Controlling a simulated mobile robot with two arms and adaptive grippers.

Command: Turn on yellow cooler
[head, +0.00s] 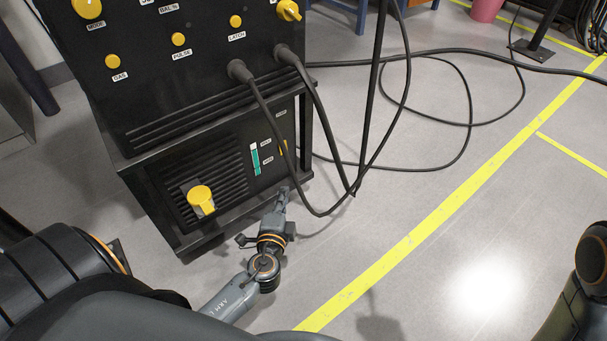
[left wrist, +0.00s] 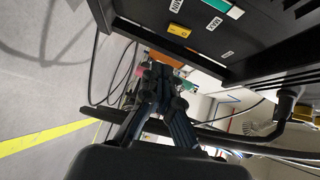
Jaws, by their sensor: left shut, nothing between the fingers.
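The cooler is the lower unit of a black machine, and its bare front (head: 235,190) shows in the head view. A yellow knob (head: 201,198) sits on its vented left part. A small yellow switch (head: 283,148) is at its right, partly behind a cable, beside a teal-and-white gauge (head: 255,160). The yellow switch also shows in the left wrist view (left wrist: 179,30), with labels around it. My left gripper (head: 282,194) is shut and empty, below the switch near the cooler's lower right edge. Its closed fingers show in the left wrist view (left wrist: 160,72). My right gripper is out of view.
Above the cooler is a black panel (head: 150,65) with several yellow knobs. Two thick cables (head: 275,120) hang from it past the cooler's right side, and looser cables (head: 465,120) lie on the floor. The floor around the yellow line (head: 430,225) is mostly clear.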

